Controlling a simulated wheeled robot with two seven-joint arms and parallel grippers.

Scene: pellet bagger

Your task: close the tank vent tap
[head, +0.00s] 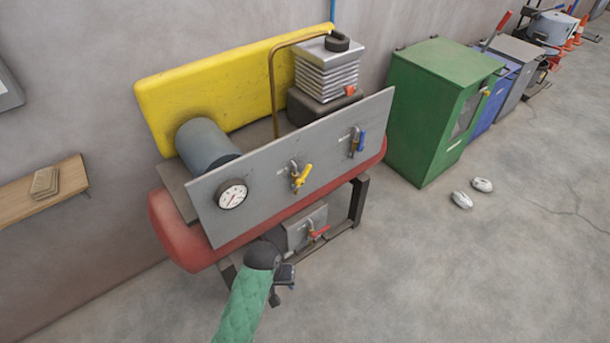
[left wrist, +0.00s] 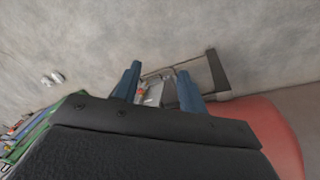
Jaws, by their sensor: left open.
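A tap with a red handle (head: 319,232) sits low on a small grey plate (head: 298,236) under the red tank (head: 180,238). A yellow-handled tap (head: 302,177) and a blue-handled tap (head: 361,142) are on the tilted grey panel (head: 262,193) above. Their labels are too small to read, so I cannot tell which is named the vent. My left gripper (head: 284,284) is open, below and in front of the red-handled tap and apart from it. In the left wrist view the red handle (left wrist: 140,92) shows beyond and between the open fingers (left wrist: 158,96). My right gripper is not in view.
A round gauge (head: 232,195) is on the panel's left end. The tank's dark leg frame (head: 357,200) stands close beside the lower tap. A green cabinet (head: 430,110) and two pale shoe-like objects (head: 462,200) are to the right. The front right floor is clear.

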